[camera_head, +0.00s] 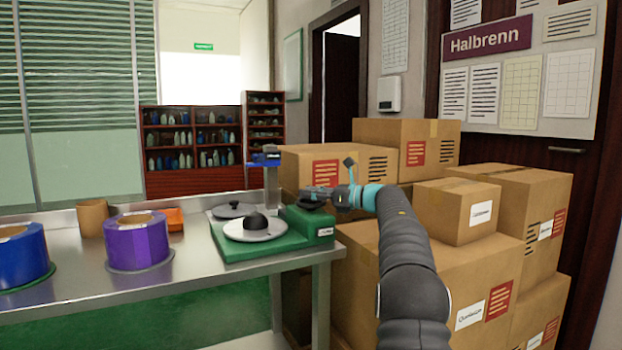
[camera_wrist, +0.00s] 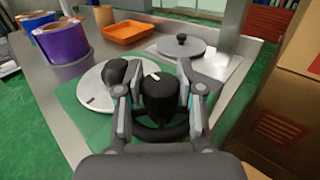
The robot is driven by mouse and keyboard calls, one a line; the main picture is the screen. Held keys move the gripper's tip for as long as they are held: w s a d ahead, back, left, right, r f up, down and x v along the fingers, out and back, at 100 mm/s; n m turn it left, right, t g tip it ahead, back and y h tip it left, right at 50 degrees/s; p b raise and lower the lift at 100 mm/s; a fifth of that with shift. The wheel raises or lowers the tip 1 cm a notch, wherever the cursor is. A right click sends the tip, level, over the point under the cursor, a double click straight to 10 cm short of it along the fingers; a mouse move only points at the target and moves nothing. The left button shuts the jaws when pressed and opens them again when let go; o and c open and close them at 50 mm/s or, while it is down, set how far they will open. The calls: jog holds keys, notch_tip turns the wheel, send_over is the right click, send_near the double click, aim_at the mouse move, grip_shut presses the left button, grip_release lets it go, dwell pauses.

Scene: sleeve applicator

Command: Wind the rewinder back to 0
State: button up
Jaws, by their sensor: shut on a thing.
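The rewinder is a green machine (camera_head: 268,246) at the right end of the metal table. A pale disc (camera_head: 270,234) with a black hub lies on its top, and the disc also shows in the wrist view (camera_wrist: 92,92). A black dial knob (camera_wrist: 158,98) with a white mark on its top stands nearest me in the wrist view. My gripper (camera_wrist: 154,82) has one finger on each side of this knob and is shut on it. In the head view my gripper (camera_head: 318,194) is over the machine's right end. Scale numbers around the knob cannot be read.
A purple roll (camera_head: 138,242) and a blue roll (camera_head: 22,258) stand left on the table, with an orange tray (camera_wrist: 130,33) behind. A grey lidded plate (camera_wrist: 181,47) and a post with a blue head (camera_head: 265,160) are behind the disc. Stacked cardboard boxes (camera_head: 428,262) crowd the right side.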

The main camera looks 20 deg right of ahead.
jog(key=shift+r+n+g+y+p, duration=0.3)
jog(key=shift+n+g+y+p, duration=0.8)
jog(key=shift+p, duration=0.3)
jog(key=shift+f+g, duration=0.15)
jog(key=shift+g, duration=0.15)
jog(key=o, duration=1.2)
jog(key=shift+f, duration=0.1)
jog(key=shift+c, duration=0.2)
jog(key=v, duration=1.2)
jog(key=shift+d+f, duration=0.1)
